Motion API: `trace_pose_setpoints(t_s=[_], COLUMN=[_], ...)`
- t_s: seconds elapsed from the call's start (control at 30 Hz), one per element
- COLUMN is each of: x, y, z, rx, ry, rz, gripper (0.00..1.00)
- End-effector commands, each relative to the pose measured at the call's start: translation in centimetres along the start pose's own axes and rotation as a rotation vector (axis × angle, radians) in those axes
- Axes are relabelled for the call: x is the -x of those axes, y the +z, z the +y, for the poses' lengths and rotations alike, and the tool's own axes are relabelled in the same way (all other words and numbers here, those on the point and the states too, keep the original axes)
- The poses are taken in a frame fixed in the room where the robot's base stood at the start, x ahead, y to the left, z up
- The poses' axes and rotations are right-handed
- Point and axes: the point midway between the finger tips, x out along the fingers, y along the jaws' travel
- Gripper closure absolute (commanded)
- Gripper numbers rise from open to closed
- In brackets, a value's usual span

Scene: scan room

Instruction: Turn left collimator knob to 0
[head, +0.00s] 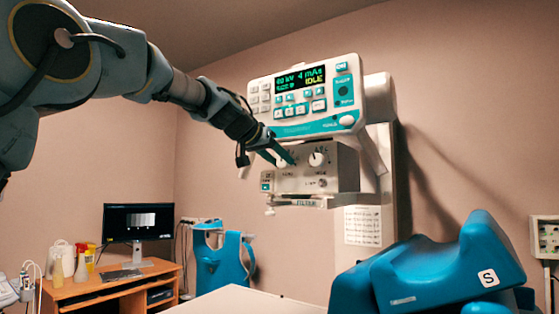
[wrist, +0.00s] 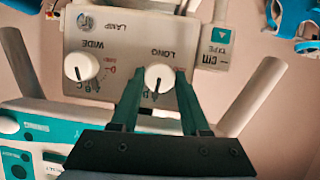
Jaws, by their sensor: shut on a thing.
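The collimator box (head: 335,176) hangs under the control console. Its left knob (head: 281,161) is partly hidden behind my gripper (head: 286,158). In the upside-down wrist view the same white knob, marked LONG (wrist: 159,72), sits between the two teal fingers of my gripper (wrist: 158,84). The fingers are shut on it, one on each side. A dark pointer line shows on its face, toward the bottom of the wrist view. The scale figures around it are mostly hidden or too small to read. The other knob, marked WIDE (wrist: 77,66), is free beside it.
The console (head: 306,100) with a lit display stands just above the box. A blue padded support (head: 440,270) marked S is at the lower right. A desk with a monitor (head: 138,222) and a blue apron (head: 224,262) are farther back on the left.

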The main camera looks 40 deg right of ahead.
Motion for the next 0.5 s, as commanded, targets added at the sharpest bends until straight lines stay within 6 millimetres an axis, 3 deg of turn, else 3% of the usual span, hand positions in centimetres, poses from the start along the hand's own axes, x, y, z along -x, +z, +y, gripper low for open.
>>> trace_pose_setpoints(t_s=[0.5], x=[-0.08], y=[0.22], z=[-0.25], rx=[0.13], ry=[0.053], rz=[0.008], gripper=[1.0])
